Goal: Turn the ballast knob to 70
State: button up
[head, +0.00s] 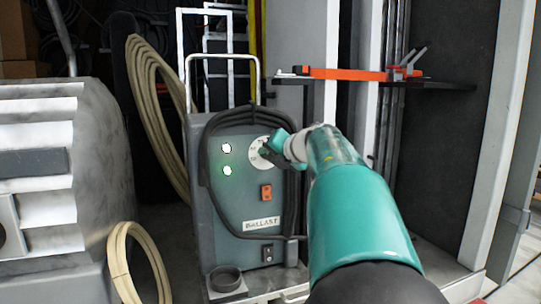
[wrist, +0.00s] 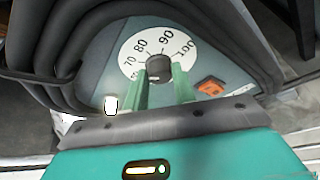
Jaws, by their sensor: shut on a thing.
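The ballast box (head: 232,205) is a grey-green unit with a "BALLAST" label, standing upright in the head view. Its white round dial (head: 256,147) is partly hidden by my gripper (head: 276,148). In the wrist view the dial (wrist: 131,47) shows 70, 80, 90 and 100 around the dark ballast knob (wrist: 158,66). The two green fingers of my gripper (wrist: 160,78) are closed on the knob from either side. I cannot make out a pointer mark on the knob, so its setting is unclear.
A shelf with an orange clamp (head: 347,74) is at the right. Coiled beige hose (head: 150,75) hangs at the left.

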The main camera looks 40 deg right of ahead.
jog(key=shift+r, duration=0.1)
jog(key=o, duration=1)
jog(key=shift+s, duration=0.1)
jog(key=v, duration=1.3)
jog(key=shift+s+r, duration=0.1)
jog(key=shift+s, duration=0.2)
